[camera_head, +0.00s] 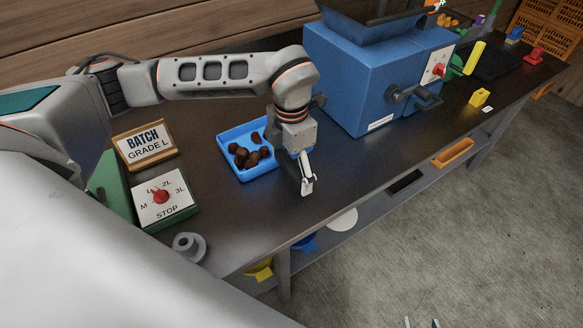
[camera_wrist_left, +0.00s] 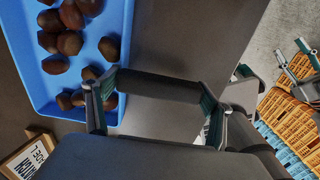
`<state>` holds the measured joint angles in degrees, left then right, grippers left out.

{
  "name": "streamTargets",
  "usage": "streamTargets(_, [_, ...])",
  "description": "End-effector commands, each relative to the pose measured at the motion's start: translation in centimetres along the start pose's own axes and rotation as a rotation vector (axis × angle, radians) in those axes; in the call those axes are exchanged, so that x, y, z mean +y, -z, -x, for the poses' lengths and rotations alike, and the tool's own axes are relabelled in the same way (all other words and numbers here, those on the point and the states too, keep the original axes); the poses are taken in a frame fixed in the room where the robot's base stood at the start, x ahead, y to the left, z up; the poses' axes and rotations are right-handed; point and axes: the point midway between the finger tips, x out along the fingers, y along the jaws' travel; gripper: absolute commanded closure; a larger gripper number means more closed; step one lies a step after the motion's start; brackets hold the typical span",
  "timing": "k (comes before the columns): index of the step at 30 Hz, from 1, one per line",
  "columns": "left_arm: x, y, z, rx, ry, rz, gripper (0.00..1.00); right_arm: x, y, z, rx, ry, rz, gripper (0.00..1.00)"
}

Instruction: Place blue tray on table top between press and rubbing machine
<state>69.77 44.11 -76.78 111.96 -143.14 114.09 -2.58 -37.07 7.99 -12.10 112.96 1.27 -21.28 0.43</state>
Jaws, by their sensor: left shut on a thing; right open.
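The blue tray (camera_head: 269,170) holds several brown chestnuts and sits on the dark table top (camera_head: 225,205), between a green device with a dial panel (camera_head: 180,207) and a large blue machine with a crank (camera_head: 350,75). It also shows in the left wrist view (camera_wrist_left: 126,30). My left gripper (camera_head: 306,185) is at the tray's right side, pointing down. In the left wrist view a finger of it (camera_wrist_left: 155,108) overlaps the tray's edge. Its grip is partly hidden. My right gripper (camera_head: 421,323) is open, away from the table, at the bottom edge.
A "BATCH GRADE L" sign (camera_head: 145,145) stands left of the tray. A grey ring-shaped part (camera_head: 188,247) lies near the front edge. A yellow block (camera_head: 480,97) is at the right. Orange crates (camera_head: 550,30) stand at the far right. Bare table lies in front of the tray.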

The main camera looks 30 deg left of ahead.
Motion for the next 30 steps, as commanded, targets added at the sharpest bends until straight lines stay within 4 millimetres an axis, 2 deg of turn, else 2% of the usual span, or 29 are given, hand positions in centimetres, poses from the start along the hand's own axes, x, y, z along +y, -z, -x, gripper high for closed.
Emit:
streamTargets(5, [0.0, -0.1, -0.1, -0.002, -0.001, 0.000, 0.57, 0.0, -0.1, 0.0, -0.001, -0.001, 0.001, 0.59])
streamTargets(6, [0.0, 0.0, -0.2, 0.000, 0.000, 0.000, 0.11, 0.1, -0.1, 0.0, 0.000, -0.001, 0.001, 0.59])
streamTargets(7, [0.0, 0.0, -0.2, 0.000, 0.000, 0.000, 0.03, 0.1, -0.1, 0.0, -0.001, -0.001, 0.001, 0.59])
streamTargets(20, [0.0, 0.0, 0.3, -0.001, -0.001, 0.000, 0.02, 0.1, 0.0, 0.0, -0.001, -0.001, 0.001, 0.59])
streamTargets(23, [0.1, -0.1, 1.4, -0.005, -0.002, 0.000, 0.02, 0.1, 0.1, 0.0, 0.000, -0.001, 0.000, 0.59])
streamTargets(30, [0.1, -0.1, 6.2, -0.006, -0.003, 0.000, 0.02, 0.1, 0.3, 0.2, 0.001, 0.000, -0.003, 0.59])
